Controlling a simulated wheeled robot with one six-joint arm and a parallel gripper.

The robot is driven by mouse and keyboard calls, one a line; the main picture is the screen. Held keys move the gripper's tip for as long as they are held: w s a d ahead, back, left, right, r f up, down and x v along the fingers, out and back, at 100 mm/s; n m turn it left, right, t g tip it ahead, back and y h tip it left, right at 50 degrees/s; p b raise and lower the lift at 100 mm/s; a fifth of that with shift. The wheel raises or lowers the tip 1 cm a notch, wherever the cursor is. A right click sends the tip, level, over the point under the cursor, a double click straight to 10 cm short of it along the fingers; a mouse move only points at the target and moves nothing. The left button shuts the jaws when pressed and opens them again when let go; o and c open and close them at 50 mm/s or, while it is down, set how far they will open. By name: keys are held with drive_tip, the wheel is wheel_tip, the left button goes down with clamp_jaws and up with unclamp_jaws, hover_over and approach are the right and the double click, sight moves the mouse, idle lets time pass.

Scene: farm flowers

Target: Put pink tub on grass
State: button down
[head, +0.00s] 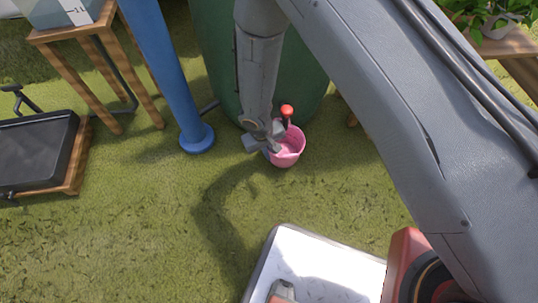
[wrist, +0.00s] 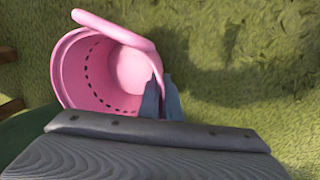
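The pink tub (head: 288,153) is at the front foot of the green barrel in the head view. It is open at the top, and its inside and raised handle fill the upper left of the wrist view (wrist: 85,75). My gripper (head: 270,143) is at the tub's left side. In the wrist view its two grey fingers (wrist: 162,98) are close together, with the tub's rim by the handle between them. The tub looks empty. Whether its base touches the grass (head: 160,235) is hard to tell.
A large green barrel (head: 215,55) stands behind the tub, with a red knob (head: 287,110) just above it. A blue post (head: 170,70), a wooden stand (head: 95,50) and a black tray (head: 38,150) are to the left. Open grass lies in front.

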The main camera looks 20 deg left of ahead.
drive_tip(key=shift+f, duration=0.45)
drive_tip(key=shift+f, duration=0.1)
drive_tip(key=c, duration=2)
unclamp_jaws()
